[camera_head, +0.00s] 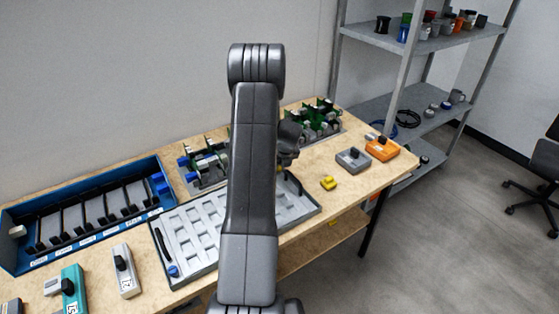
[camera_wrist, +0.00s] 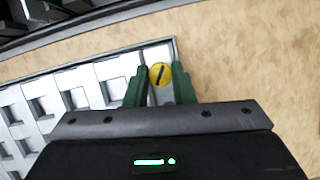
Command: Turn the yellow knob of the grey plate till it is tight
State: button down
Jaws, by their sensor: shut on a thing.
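In the wrist view the yellow knob (camera_wrist: 160,75) is round, with a dark slot across its top running on a slant. It sits at the edge of the grey plate (camera_wrist: 116,58), which bears rows of pale square recesses. My gripper (camera_wrist: 160,77) has its two green fingers on either side of the knob and is shut on it. In the head view the grey plate (camera_head: 196,255) lies on the bench, with a blue knob (camera_head: 173,271) at its near left corner.
A blue rack (camera_head: 60,264) stands left of the plate. Green circuit assemblies (camera_head: 318,118) stand behind it. A small yellow piece (camera_head: 328,183), a grey box (camera_head: 353,160) and an orange box (camera_head: 382,149) are at the right. Bare wood lies right of the knob in the wrist view.

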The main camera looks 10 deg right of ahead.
jog(key=shift+w+r+m+h+p, duration=0.2)
jog(key=shift+m+h+p, duration=0.15)
jog(key=shift+m+p, duration=0.4)
jog(key=shift+w+r+m+h+p, duration=0.15)
jog(key=shift+m+h+p, duration=0.2)
jog(key=shift+m+p, duration=0.4)
jog(key=shift+s+m, duration=0.1)
jog(key=shift+m, duration=0.3)
jog(key=c, duration=1.5)
grip_release()
jog(key=shift+f, duration=0.1)
jog(key=shift+s, duration=0.15)
jog(key=shift+a+f, duration=0.1)
jog(key=p+v, duration=0.3)
jog(key=v, duration=1)
jog(key=shift+s+r, duration=0.2)
jog(key=shift+r, duration=0.2)
jog(key=shift+a, duration=0.15)
